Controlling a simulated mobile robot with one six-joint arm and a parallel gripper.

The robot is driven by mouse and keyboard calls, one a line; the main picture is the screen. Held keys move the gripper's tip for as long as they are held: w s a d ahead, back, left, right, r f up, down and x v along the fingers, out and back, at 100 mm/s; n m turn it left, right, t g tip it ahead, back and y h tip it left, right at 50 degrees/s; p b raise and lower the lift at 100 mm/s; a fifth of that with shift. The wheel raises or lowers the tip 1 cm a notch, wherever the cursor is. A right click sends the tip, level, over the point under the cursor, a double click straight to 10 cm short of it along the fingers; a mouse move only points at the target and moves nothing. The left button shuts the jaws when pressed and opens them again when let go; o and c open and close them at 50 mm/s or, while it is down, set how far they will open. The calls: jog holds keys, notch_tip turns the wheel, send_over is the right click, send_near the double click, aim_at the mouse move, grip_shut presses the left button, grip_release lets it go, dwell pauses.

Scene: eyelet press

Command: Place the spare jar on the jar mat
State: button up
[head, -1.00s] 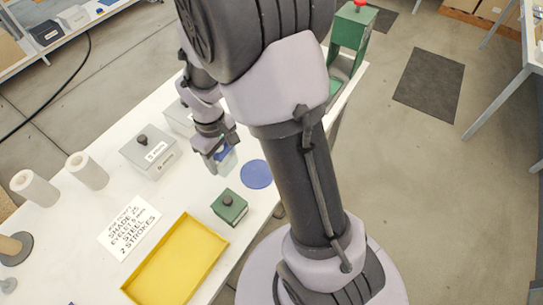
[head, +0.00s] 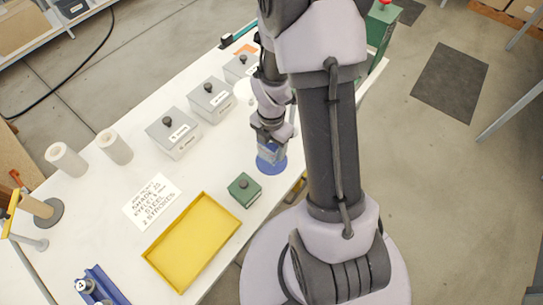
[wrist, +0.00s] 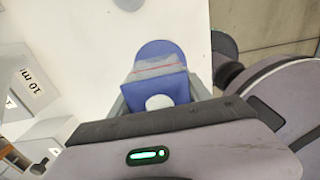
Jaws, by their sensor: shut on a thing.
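The spare jar (head: 268,154) is a small, clear, bluish container. It also shows in the wrist view (wrist: 160,70), with a white round spot on its near side. My gripper (head: 270,146) is shut on the jar, with one finger on each side of it. The jar mat (head: 275,166) is a flat blue disc near the table's edge. The jar is over the mat in the head view and hides part of it. In the wrist view the mat (wrist: 160,46) shows behind the jar. I cannot tell whether the jar touches the mat.
A green box with a black knob (head: 244,188) sits just in front of the mat. A yellow tray (head: 193,240) lies nearer. Several grey knobbed boxes (head: 174,133) stand to the left. A sign card (head: 152,201) lies flat. A green press (head: 383,28) stands at the far end.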

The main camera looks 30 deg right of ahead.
jog(key=shift+s+f+b, duration=0.1)
jog(key=shift+f+b, duration=0.55)
jog(key=shift+f, duration=1.3)
jog(key=o, duration=1.4)
notch_tip(320, 180, up, 12)
jog(key=p, duration=0.4)
jog(key=shift+p, duration=0.4)
jog(key=r+m, duration=0.1)
jog(key=a+r+m, duration=0.1)
jog(key=r, duration=0.1)
jog(key=r+m+t, duration=0.1)
jog(key=r, duration=0.1)
jog(key=shift+w+a+r+m, duration=0.2)
jog(key=shift+w+a+m, duration=0.1)
jog(key=shift+w+a, duration=0.05)
jog(key=s+a+r+m+t+y, duration=0.1)
jog(key=s+a+r+m+t, duration=0.1)
jog(key=s+a+r+m, duration=0.4)
jog(key=s+a+r+m+t+y, duration=0.1)
jog(key=s+a+r+m, duration=0.5)
jog(key=r+m, duration=0.6)
jog(key=a+m+t, duration=0.1)
jog(key=m, duration=0.3)
jog(key=shift+m+t, duration=0.4)
